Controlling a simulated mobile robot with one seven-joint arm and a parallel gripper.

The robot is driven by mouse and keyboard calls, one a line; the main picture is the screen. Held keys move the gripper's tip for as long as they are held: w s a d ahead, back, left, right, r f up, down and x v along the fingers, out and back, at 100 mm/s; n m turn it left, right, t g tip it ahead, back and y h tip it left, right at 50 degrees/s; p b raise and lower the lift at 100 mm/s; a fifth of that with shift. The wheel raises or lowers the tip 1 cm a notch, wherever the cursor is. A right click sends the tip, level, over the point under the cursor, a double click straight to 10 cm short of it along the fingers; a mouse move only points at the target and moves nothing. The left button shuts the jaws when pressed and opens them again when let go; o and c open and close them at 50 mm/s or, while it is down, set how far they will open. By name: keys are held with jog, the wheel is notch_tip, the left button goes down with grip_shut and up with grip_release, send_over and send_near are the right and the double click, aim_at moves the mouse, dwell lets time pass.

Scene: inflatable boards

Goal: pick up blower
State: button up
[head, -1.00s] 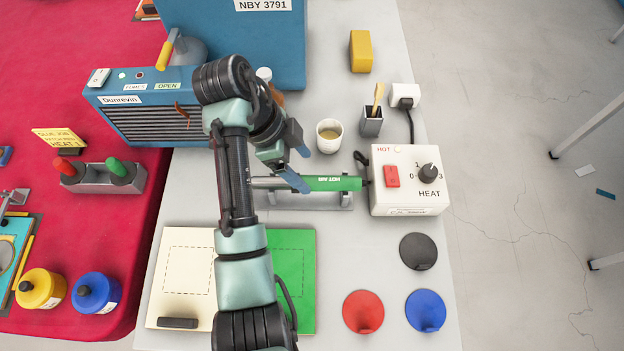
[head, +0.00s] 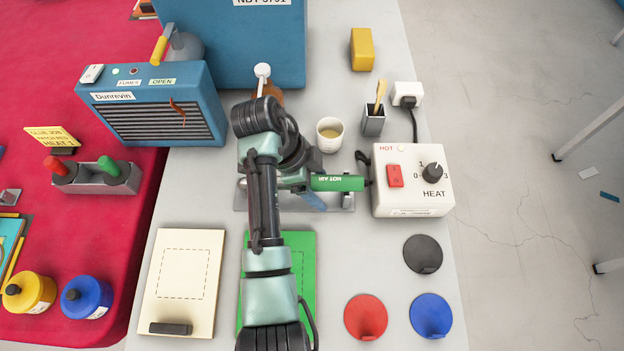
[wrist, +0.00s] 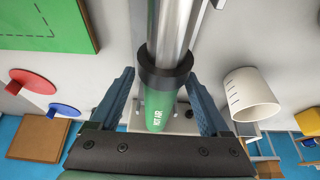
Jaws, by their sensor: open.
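The blower (head: 338,183) is a green tube marked HOT AIR with a metal nozzle, lying on a grey metal stand (head: 348,201) in the middle of the table. In the wrist view the blower (wrist: 158,108) shows its green body, a black collar and the silver nozzle. My gripper (wrist: 162,85) is open, with one blue finger on each side of the blower near the collar, not closed on it. In the head view my arm hides the blower's left part and most of my gripper (head: 308,195).
A heat control box (head: 412,180) stands right of the blower. A white cup (head: 330,136) and a brush holder (head: 373,123) stand behind it. A green board (head: 300,270) and a cream board (head: 184,280) lie in front. Coloured discs lie at front right.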

jog(key=shift+r, duration=0.1)
grip_shut()
